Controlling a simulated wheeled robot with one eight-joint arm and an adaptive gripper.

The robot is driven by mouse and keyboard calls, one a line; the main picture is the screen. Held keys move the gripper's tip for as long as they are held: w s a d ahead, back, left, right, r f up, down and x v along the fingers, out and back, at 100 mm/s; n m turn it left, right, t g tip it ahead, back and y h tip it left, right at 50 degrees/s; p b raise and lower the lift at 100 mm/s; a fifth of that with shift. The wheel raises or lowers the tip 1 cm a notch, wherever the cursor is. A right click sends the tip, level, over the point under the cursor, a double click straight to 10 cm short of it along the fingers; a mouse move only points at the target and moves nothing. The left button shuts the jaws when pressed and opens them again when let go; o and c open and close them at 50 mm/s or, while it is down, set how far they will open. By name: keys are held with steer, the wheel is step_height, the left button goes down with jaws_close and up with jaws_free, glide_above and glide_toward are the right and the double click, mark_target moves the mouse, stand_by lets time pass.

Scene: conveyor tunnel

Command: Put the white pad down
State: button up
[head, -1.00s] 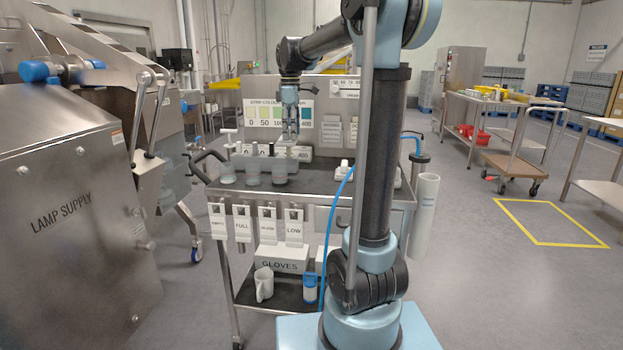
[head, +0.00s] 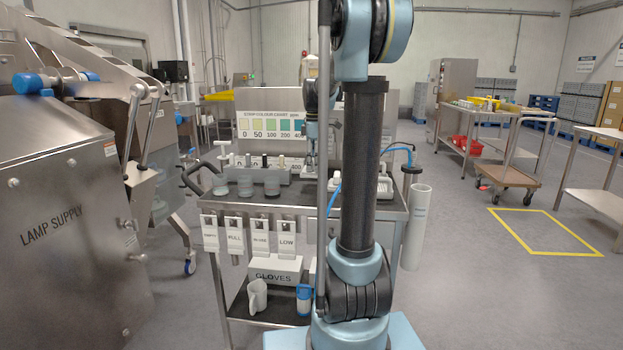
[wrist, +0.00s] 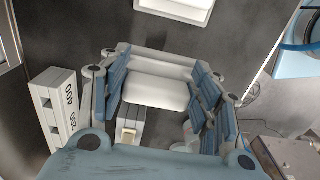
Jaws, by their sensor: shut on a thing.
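My gripper (wrist: 158,92) has its two blue ribbed finger pads shut on the white pad (wrist: 155,90) in the wrist view. The pad is a pale rounded block spanning the space between the fingers, over the dark cart top (wrist: 240,45). In the head view my gripper (head: 311,150) hangs over the back middle of the steel cart (head: 325,201), and the pad is too small to make out there. I cannot tell whether the pad touches the cart top.
A white tray (wrist: 178,8) lies ahead in the wrist view. A numbered strip block (wrist: 60,100) stands to the left. In the head view several clear cups (head: 245,185) stand at the cart's left, before a colour chart (head: 272,128). A blue hose (head: 334,195) runs beside my arm.

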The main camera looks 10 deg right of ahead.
mark_target(315, 174)
steer(key=shift+f, duration=2.4)
steer(key=o, duration=1.3)
steer(key=shift+c, duration=0.2)
